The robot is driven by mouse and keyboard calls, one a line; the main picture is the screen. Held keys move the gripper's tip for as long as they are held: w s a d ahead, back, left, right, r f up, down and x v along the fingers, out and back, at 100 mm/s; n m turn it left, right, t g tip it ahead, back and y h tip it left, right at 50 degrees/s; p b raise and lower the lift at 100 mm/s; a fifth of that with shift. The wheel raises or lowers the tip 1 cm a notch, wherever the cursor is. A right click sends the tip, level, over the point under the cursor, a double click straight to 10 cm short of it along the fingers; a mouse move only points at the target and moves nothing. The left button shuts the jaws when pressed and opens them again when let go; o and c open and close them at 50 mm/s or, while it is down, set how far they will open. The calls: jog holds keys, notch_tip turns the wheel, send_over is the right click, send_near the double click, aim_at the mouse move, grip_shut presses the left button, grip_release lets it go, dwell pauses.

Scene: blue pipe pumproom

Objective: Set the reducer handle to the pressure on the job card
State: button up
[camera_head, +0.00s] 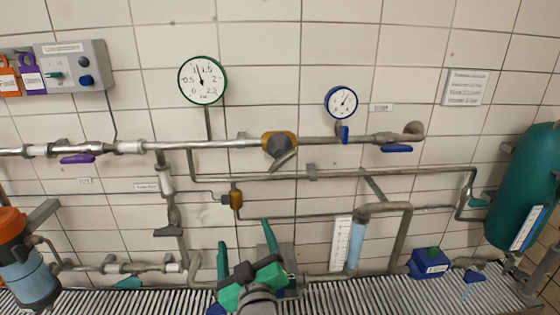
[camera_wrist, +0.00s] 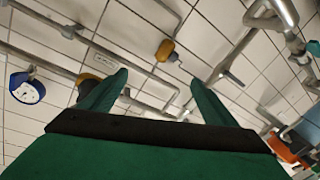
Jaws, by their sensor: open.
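The reducer (camera_head: 279,139), with a yellow and grey body, sits on the upper pipe. Its grey handle (camera_head: 284,160) slants down and left from the body. A green-rimmed gauge (camera_head: 203,80) stands left of it, its needle pointing nearly straight up. A blue-rimmed gauge (camera_head: 341,102) is to the right; it also shows in the wrist view (camera_wrist: 27,88). A white card with printed lines (camera_head: 464,87) hangs on the right wall, too small to read. My green gripper (camera_head: 245,242) is open and empty, below and apart from the reducer. Its fingers also show in the wrist view (camera_wrist: 158,80).
A grey control box (camera_head: 75,66) with tags hangs at upper left. A small yellow fitting (camera_head: 236,199) is on the pipework below the reducer. A teal tank (camera_head: 523,190) stands right, an orange-topped unit (camera_head: 25,260) left. Lower pipes and a blue box (camera_head: 428,262) lie near the grating.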

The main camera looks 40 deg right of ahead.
aim_at(280, 155)
jog(key=s+d+r+h, duration=0.1)
jog(key=d+r, duration=0.1)
jog(key=r, duration=0.3)
jog(key=s+d+r+n, duration=0.1)
jog(key=d+r, duration=0.2)
jog(key=r, duration=0.3)
jog(key=s+d+r+g+h, duration=0.1)
jog(key=s+d+r, duration=0.1)
jog(key=r, duration=0.3)
jog(key=shift+d+r+n+h, duration=0.3)
jog(key=shift+d, duration=0.15)
jog(key=shift+d+r, duration=0.1)
jog(key=shift+d, duration=0.05)
jog(key=x, duration=1)
jog(key=shift+w+d, duration=0.15)
jog(key=shift+w, duration=0.05)
